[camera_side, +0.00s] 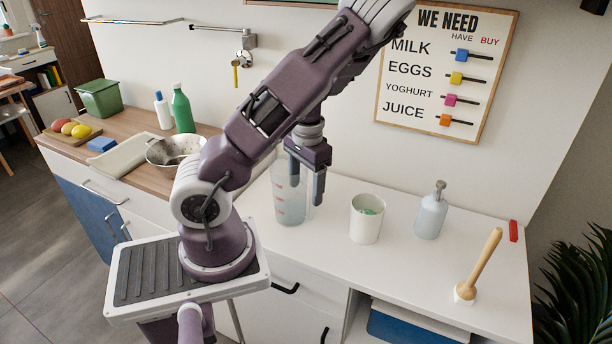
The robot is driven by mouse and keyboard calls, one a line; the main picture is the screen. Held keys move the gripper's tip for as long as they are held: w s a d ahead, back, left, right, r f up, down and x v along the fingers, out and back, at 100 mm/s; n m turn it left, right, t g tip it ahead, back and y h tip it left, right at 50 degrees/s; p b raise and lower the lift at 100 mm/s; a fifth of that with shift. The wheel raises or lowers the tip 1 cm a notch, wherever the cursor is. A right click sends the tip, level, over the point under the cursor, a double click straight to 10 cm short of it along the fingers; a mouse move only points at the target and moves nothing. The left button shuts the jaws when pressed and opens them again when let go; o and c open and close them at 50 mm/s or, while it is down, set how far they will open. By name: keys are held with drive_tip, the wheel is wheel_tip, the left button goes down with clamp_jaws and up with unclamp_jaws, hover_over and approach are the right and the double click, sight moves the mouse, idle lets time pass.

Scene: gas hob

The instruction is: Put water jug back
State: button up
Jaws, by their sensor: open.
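The water jug (289,207) is a clear, see-through vessel with red marks on its side. It stands upright on the white counter, just right of my arm's base. My gripper (306,187) is open, with its fingers pointing down at the jug's upper right side. One finger overlaps the jug in the picture and the other shows at its right edge. I cannot tell whether either finger touches the jug or its handle. My arm hides part of the area behind the jug.
A white cup (366,226) with something green inside and a soap dispenser (431,212) stand to the right. A wooden-handled brush (480,265) stands near the front right. Counter (400,275) is clear in front.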

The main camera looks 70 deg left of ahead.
wheel_tip(320, 180, up, 12)
drive_tip(key=f, duration=0.1)
drive_tip(key=w+d+m+t, duration=0.1)
drive_tip(key=w+m+t, duration=0.1)
drive_tip(key=w+t, duration=0.5)
drive_tip(key=w+r+n+t+y, duration=0.1)
drive_tip(key=w+r+t+y, duration=0.25)
drive_tip(key=w+r, duration=0.5)
drive_tip(key=s+d+r+m+g+h, duration=0.1)
drive_tip(key=s+d+m+g+h, duration=0.2)
drive_tip(key=s+d, duration=1.7)
drive_tip(key=shift+s+d+r+g+h, duration=0.2)
drive_tip(key=shift+s+g+h, duration=0.25)
drive_tip(key=shift+s+g, duration=0.55)
